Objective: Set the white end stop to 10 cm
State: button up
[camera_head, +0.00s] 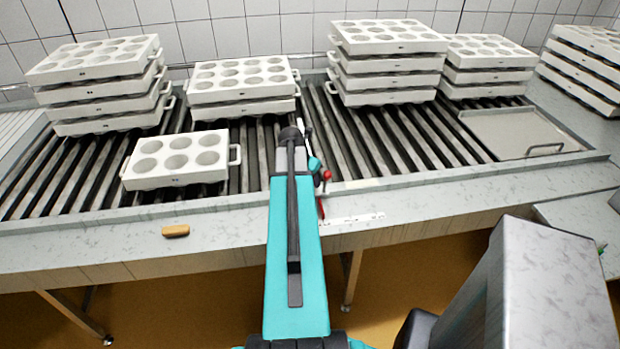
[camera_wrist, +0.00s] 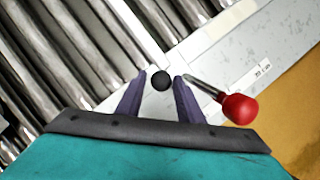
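In the wrist view my gripper (camera_wrist: 160,76) is open, with its two dark fingers on either side of a black ball knob (camera_wrist: 161,81). A narrow gap shows on each side of the knob; how deep it sits between the fingers is unclear. My arm hides the fingers and most of this spot in the head view.
A mould block (camera_head: 178,160) sits on the rollers at left. Stacked moulds (camera_head: 388,65) stand behind. A brown block (camera_head: 175,231) lies on the ledge.

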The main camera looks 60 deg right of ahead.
jog(key=shift+w+a, duration=0.1)
jog(key=shift+a, duration=0.05)
jog(key=s+b+v, duration=0.1)
jog(key=b+v, duration=0.1)
jog(key=v, duration=1.1)
jog(key=shift+w+r+b, duration=0.3)
jog(key=shift+w+r, duration=0.1)
jog(key=shift+w, duration=0.05)
dwell(0.6)
